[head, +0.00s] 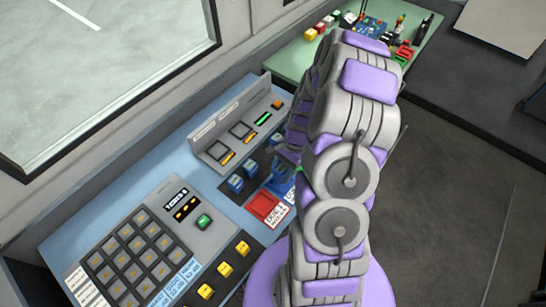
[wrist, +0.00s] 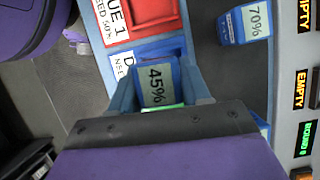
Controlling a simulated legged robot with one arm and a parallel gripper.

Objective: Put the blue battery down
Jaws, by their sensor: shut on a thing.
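My gripper (wrist: 158,92) is shut on a blue battery (wrist: 155,72) whose screen reads 45%. In the wrist view this battery is over or inside a blue-rimmed tray (wrist: 145,50) beside a red tray (wrist: 152,12); I cannot tell whether it touches the bottom. In the head view my arm hides most of the gripper and the held battery. The red tray (head: 264,207) and part of the blue tray (head: 279,184) show beside the arm. Another blue battery (wrist: 247,22) reads 70%.
A console with small screens (head: 240,130) stands behind the batteries. A keypad panel (head: 140,250) and yellow switches (head: 225,269) lie at the front left. A green table (head: 292,62) with small coloured items is at the back. Grey floor is open on the right.

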